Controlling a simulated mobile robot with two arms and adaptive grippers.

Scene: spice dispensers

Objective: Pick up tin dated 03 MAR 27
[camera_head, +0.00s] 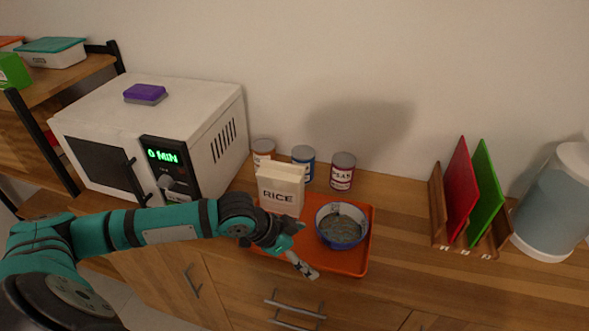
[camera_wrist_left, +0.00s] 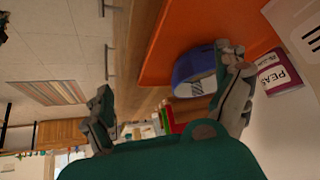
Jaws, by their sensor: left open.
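Three tins stand in a row behind the orange tray (camera_head: 355,262): an orange-and-white tin (camera_head: 263,151), a blue tin (camera_head: 303,158) and a dark red tin (camera_head: 342,172). The red tin's label reads PEAS in the left wrist view (camera_wrist_left: 282,74). No date can be read on any tin, so I cannot tell which is dated 03 MAR 27. My left gripper (camera_head: 300,248) is open and empty over the front of the tray, in front of the rice box and left of the bowl. It is apart from the tins. My right gripper is not in view.
A rice box (camera_head: 281,190) and a blue bowl (camera_head: 341,228) are on the tray, between my left gripper and the tins. A microwave (camera_head: 150,130) stands left. A rack with red and green boards (camera_head: 485,190) and a jar (camera_head: 555,205) stand right. Counter right of the tray is clear.

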